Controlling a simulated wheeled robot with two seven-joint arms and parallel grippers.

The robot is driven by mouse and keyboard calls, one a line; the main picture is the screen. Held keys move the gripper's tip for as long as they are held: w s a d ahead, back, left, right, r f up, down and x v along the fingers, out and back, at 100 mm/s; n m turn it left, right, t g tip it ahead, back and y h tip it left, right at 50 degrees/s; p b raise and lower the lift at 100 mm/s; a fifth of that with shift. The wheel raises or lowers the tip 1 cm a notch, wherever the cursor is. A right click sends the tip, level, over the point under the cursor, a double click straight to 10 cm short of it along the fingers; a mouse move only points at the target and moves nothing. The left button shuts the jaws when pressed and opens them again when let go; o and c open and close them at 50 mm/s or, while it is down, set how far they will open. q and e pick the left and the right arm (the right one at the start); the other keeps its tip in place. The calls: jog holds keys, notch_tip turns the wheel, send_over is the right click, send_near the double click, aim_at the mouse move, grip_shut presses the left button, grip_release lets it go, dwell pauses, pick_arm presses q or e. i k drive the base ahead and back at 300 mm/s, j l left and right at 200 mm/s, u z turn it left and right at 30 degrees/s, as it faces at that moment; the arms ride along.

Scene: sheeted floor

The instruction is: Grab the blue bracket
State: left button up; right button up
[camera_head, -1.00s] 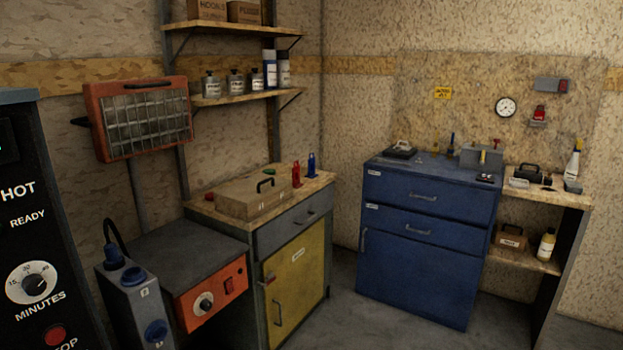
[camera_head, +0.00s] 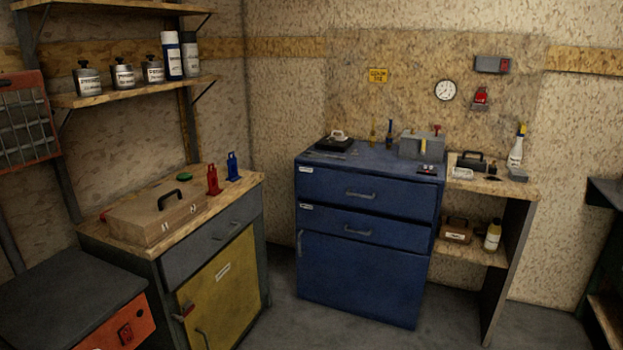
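The blue bracket (camera_head: 233,167) stands upright near the back right corner of the wooden top of the yellow-door cabinet (camera_head: 222,283). A similar red bracket (camera_head: 213,181) stands just in front of it, to its left. The two look close together but apart. Neither of my grippers is in view.
A wooden case (camera_head: 155,215) with a black handle fills much of the cabinet top, left of the brackets. A blue drawer cabinet (camera_head: 366,240) stands to the right, beside a wooden shelf unit (camera_head: 508,190). Grey floor (camera_head: 285,325) is open between the cabinets.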

aim_at(232, 162)
jog(key=i+z, duration=0.35)
jog(key=i, duration=1.1)
jog(key=i+l+u, duration=0.1)
jog(key=i+u, duration=0.15)
jog(key=i, duration=0.25)
jog(key=i+l+u, duration=0.25)
jog(key=i, duration=0.2)
jog(key=i+l+u, duration=0.25)
jog(key=i, duration=0.25)
jog(key=i+l+u, duration=0.25)
jog(key=i, duration=0.2)
